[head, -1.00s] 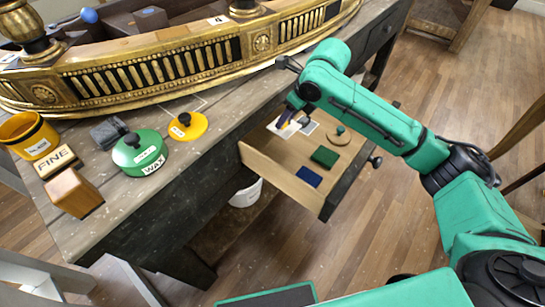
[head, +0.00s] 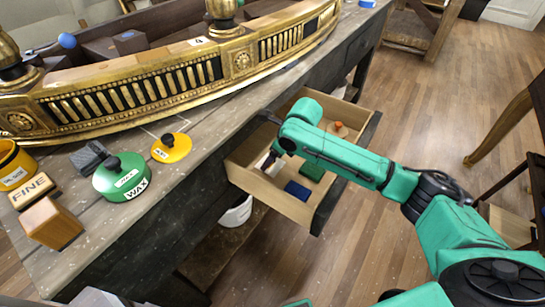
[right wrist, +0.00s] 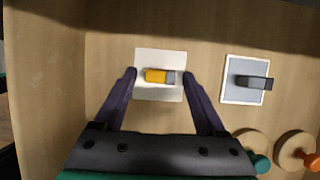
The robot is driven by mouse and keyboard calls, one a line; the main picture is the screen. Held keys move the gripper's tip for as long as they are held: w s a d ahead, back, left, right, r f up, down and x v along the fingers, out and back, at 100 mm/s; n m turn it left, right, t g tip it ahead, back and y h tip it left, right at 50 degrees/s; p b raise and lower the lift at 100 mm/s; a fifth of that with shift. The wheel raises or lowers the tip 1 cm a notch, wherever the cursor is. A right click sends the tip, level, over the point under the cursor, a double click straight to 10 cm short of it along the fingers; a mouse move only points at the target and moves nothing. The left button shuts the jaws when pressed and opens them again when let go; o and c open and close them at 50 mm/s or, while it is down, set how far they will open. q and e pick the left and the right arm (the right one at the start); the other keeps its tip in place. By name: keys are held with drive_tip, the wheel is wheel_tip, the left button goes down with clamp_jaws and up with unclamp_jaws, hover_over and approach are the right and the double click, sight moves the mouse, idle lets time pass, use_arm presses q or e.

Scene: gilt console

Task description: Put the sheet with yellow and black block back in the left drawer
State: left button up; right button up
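The pale sheet (right wrist: 144,92) with the yellow and black block (right wrist: 157,76) lies flat on the wooden floor of the open drawer, as the right wrist view shows. My right gripper (right wrist: 159,73) is open, its dark fingers on either side of the block with a gap at each side. The fingertips are by the sheet's left and right edges; I cannot tell if they touch. In the head view my right gripper (head: 271,160) reaches into the open drawer (head: 247,185), and a bit of the pale sheet (head: 262,162) shows. My left gripper is not in view.
The drawer also holds a grey sheet with a dark block (right wrist: 243,80), round wooden pieces with teal (right wrist: 261,163) and orange (right wrist: 310,160) knobs, a green block (head: 312,170) and a blue block (head: 297,190). A gilt piece (head: 130,90) and wax tin (head: 122,178) stand on the bench.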

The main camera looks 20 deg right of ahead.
drive_tip(key=p+v, duration=0.1)
drive_tip(key=v, duration=1.1)
